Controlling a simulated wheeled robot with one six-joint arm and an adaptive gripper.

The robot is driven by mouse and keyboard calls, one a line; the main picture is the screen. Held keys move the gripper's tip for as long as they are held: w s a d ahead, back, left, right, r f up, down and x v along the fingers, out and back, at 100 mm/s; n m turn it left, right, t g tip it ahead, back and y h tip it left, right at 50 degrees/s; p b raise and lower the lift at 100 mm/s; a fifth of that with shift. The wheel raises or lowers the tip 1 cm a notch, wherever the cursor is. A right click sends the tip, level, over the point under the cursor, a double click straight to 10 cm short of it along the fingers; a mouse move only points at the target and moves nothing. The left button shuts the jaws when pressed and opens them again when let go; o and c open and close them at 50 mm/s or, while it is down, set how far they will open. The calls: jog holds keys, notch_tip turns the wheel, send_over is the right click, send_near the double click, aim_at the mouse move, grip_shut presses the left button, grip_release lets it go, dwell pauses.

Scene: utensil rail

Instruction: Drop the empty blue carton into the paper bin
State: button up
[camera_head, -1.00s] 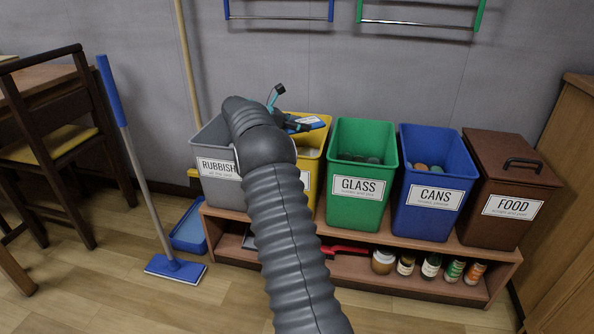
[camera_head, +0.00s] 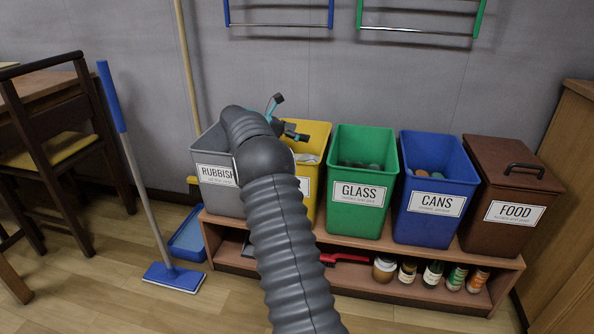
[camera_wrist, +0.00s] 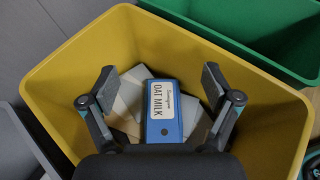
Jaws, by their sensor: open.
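The blue carton (camera_wrist: 165,112), labelled "OAT MILK", lies inside the yellow bin (camera_wrist: 55,80), on top of pale paper or card pieces. The yellow bin stands between the rubbish bin and the glass bin in the head view (camera_head: 318,140); my arm hides most of its label. My gripper (camera_wrist: 158,85) is open above the bin's mouth, its two fingers apart on either side of the carton in the wrist view. Nothing is between the fingertips. In the head view my gripper (camera_head: 290,128) shows at the yellow bin's top, and the carton is not visible there.
A grey rubbish bin (camera_head: 208,150) stands left of the yellow bin. The green glass bin (camera_head: 360,205), blue cans bin (camera_head: 425,220) and brown food bin (camera_head: 508,185) stand right. All stand on a low shelf (camera_head: 440,260). A mop (camera_head: 150,205) leans at left.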

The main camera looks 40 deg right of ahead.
jog(key=v, duration=1.1)
jog(key=shift+a, duration=0.2)
